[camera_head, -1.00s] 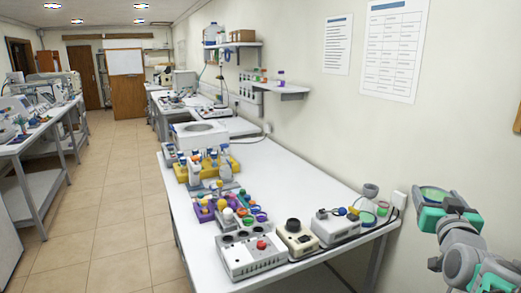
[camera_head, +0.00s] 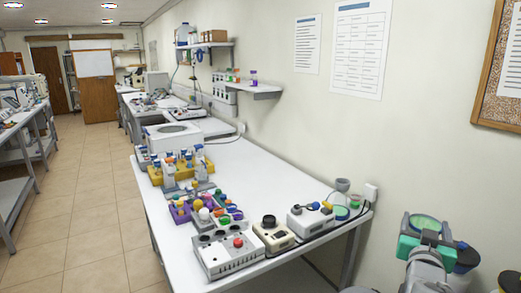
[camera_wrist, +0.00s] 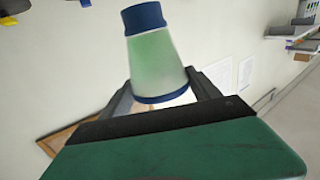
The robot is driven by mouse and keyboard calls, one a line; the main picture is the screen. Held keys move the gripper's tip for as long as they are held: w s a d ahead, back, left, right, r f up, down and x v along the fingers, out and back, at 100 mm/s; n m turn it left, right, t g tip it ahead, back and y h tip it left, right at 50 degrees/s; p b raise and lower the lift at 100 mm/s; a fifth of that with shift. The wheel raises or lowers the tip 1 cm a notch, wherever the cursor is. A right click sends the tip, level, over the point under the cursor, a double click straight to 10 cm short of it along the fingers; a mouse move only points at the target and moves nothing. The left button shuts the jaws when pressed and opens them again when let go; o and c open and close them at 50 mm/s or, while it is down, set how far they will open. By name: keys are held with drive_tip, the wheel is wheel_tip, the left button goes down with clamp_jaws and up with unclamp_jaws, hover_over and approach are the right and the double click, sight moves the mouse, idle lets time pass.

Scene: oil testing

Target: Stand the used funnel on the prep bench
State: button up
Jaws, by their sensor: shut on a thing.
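The used funnel (camera_wrist: 158,62) is a pale green, see-through cone with dark blue bands at both ends. My gripper (camera_wrist: 160,92) is shut on it near its wide end, and the narrow end points up in the wrist view. In the head view the funnel (camera_head: 425,222) shows as a green disc with a dark rim above my gripper (camera_head: 424,240), at the lower right. It is held in the air, apart from the long white bench (camera_head: 265,178). I cannot tell whether this bench is the prep bench.
The near bench end carries a grey control box (camera_head: 226,256), a beige device (camera_head: 273,237), a white device (camera_head: 310,220) and small cups. A yellow rack (camera_head: 180,172) stands farther back. The bench middle along the wall is bare. Dark bins (camera_head: 490,266) stand beside my arm.

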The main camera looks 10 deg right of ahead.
drive_tip(key=w+a+f+n+t+y, duration=0.2)
drive_tip(key=w+a+f+n+y, duration=0.15)
drive_tip(key=a+f, duration=0.55)
drive_tip(key=w+a+f+n+t+y, duration=0.25)
drive_tip(key=w+a+f, duration=0.2)
drive_tip(key=a, duration=0.85)
drive_tip(key=w+a+f+n+y, duration=0.15)
drive_tip(key=a+y, duration=0.45)
drive_tip(key=a, duration=0.8)
drive_tip(key=shift+n, duration=0.55)
drive_tip(key=shift+s+a+r, duration=0.1)
drive_tip(key=shift+s+r, duration=0.3)
drive_tip(key=shift+s, duration=0.3)
drive_tip(key=shift+s+r, duration=0.45)
drive_tip(key=shift+s, duration=0.2)
drive_tip(key=shift+s+a+r, duration=0.1)
drive_tip(key=shift+s+r, duration=0.3)
drive_tip(key=shift+s, duration=0.3)
